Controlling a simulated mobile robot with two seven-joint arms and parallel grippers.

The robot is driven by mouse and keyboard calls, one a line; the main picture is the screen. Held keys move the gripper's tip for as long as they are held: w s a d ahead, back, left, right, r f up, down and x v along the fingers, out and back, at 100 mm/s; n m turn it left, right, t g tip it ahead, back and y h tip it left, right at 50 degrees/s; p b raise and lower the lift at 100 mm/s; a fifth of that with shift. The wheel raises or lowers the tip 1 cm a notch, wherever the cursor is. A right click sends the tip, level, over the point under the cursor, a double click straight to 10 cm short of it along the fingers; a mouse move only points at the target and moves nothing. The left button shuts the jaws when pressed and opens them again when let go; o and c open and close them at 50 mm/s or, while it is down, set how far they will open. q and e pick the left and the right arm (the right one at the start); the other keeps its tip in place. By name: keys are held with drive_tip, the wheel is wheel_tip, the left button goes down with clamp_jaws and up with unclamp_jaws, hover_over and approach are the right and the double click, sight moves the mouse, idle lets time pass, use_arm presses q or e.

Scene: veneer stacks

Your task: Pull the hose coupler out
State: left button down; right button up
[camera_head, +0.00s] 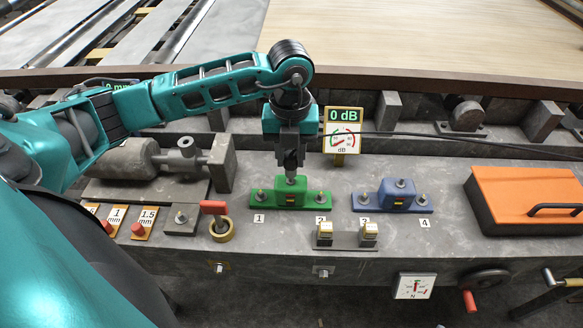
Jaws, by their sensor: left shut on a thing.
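My left gripper (291,163) points straight down over the green block (291,198), with its fingers shut on a small grey fitting at the block's top middle. This looks like the hose coupler, but the fingers hide most of it. It appears to be still seated on the block; I cannot tell of any gap. A thin black hose (450,136) runs in from the right to behind the gripper; its end is hidden. The green block has a bolt on each side, near labels 1 and 2. My right gripper is not in view.
A blue block (397,195) stands right of the green one. A gauge sign (342,131) reading 0 dB stands close right of the gripper. A red-handled valve (214,210) is left, a holder with two gold-topped pieces (346,240) in front, an orange case (525,195) far right.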

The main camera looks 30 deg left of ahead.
use_arm(q)
drive_tip(key=shift+r, duration=0.4)
drive_tip(key=shift+r+p, duration=1.75)
drive_tip(key=shift+r, duration=0.25)
